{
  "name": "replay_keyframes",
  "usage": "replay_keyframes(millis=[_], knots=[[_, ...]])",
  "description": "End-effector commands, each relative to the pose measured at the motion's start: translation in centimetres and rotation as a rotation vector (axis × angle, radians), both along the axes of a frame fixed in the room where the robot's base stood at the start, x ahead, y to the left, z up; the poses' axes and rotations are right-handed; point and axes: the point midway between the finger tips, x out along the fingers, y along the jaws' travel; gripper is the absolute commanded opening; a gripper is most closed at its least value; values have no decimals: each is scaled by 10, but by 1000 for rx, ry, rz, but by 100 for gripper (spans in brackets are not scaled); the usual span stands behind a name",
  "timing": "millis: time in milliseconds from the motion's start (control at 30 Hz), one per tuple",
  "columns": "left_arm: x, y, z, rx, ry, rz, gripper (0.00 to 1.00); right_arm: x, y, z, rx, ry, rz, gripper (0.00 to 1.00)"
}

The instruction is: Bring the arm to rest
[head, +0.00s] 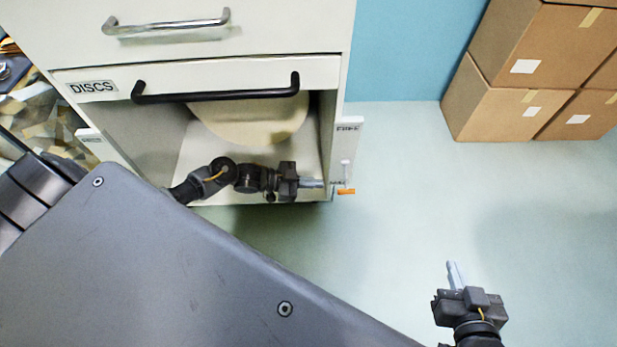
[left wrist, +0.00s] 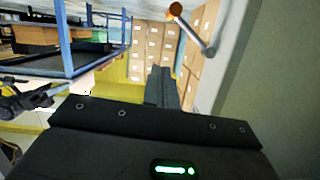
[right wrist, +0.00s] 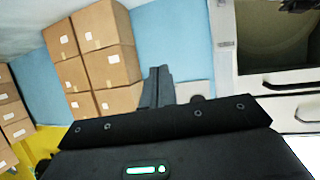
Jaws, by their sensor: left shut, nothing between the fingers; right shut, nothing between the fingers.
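My left gripper (head: 318,183) is shut and empty in front of the open lower bay of the white cabinet (head: 250,72), near its right side. Its closed fingers also show in the left wrist view (left wrist: 162,85). A small metal lever with an orange end (head: 346,191) sits just right of the fingertips, apart from them as far as I can tell; it also shows in the left wrist view (left wrist: 192,30). My right gripper (head: 453,270) is shut and empty over the open floor at the lower right. Its closed fingers show in the right wrist view (right wrist: 158,85).
A round beige thing (head: 250,122) is inside the bay, partly hidden by the black-handled drawer marked DISCS (head: 92,87). Stacked cardboard boxes (head: 520,112) stand by the blue wall at the back right. The pale floor (head: 420,190) between cabinet and boxes is clear.

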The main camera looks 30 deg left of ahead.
Motion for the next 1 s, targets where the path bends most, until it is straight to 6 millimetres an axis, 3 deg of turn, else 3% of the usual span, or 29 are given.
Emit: replay_keyframes(millis=[200, 567, 733, 867, 1000], knots=[[-8, 11, 3, 0, 2, -1, 0, -3, -6, -8, -19, 52, -15, 0], [-9, 12, 3, 2, -2, -1, 0, -4, -6, -8, -20, 55, -15, 0], [2, 20, -7, 120, -3, 42, 0, -4, -6, -8, -20, 54, -15, 0], [25, 3, 21, 266, -88, 136, 0, -4, -6, -8, -20, 54, -15, 0], [11, -34, 64, 319, -105, 299, 0, -4, -6, -8, -20, 54, -15, 0]])
